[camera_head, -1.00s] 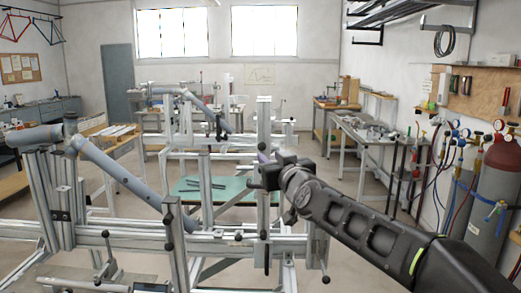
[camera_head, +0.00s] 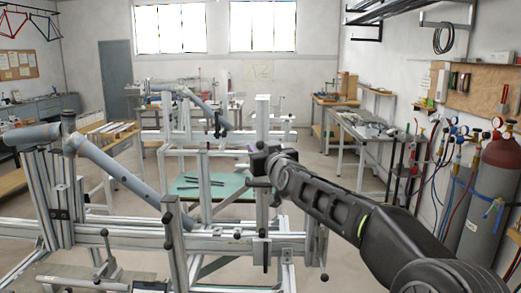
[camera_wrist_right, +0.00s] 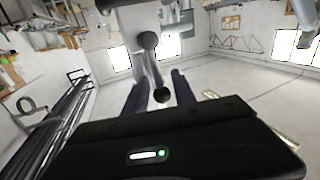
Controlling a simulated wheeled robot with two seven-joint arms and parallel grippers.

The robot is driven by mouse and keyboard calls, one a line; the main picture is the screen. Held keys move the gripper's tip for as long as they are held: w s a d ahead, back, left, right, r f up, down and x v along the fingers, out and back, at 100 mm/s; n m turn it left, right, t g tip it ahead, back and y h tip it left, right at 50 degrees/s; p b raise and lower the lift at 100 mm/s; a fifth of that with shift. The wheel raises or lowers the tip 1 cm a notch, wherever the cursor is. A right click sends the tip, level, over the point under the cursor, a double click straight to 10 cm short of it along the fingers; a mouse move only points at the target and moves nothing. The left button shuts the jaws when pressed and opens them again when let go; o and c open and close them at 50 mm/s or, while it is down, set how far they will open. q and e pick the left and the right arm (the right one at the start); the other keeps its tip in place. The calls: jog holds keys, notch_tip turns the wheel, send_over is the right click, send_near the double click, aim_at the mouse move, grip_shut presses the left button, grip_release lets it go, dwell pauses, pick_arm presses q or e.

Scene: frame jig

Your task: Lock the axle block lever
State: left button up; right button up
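The aluminium frame jig (camera_head: 130,238) fills the lower left and middle of the head view, with grey-blue tubes (camera_head: 115,172) on it. My right gripper (camera_head: 257,160) is at the jig's upright post (camera_head: 262,112), right of centre. In the right wrist view its two dark fingers (camera_wrist_right: 159,82) are apart. I cannot tell whether the fingers touch anything, or which knob belongs to the axle block lever. My left gripper is out of view.
Several black-knobbed levers stick out of the jig, one (camera_head: 324,278) at its lower right end. A second jig stands behind, with a green table (camera_head: 215,187) between. Workbenches (camera_head: 365,135) and gas cylinders (camera_head: 490,190) line the right side.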

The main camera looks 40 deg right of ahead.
jog(key=shift+c, duration=0.2)
grip_shut()
dwell(1.1)
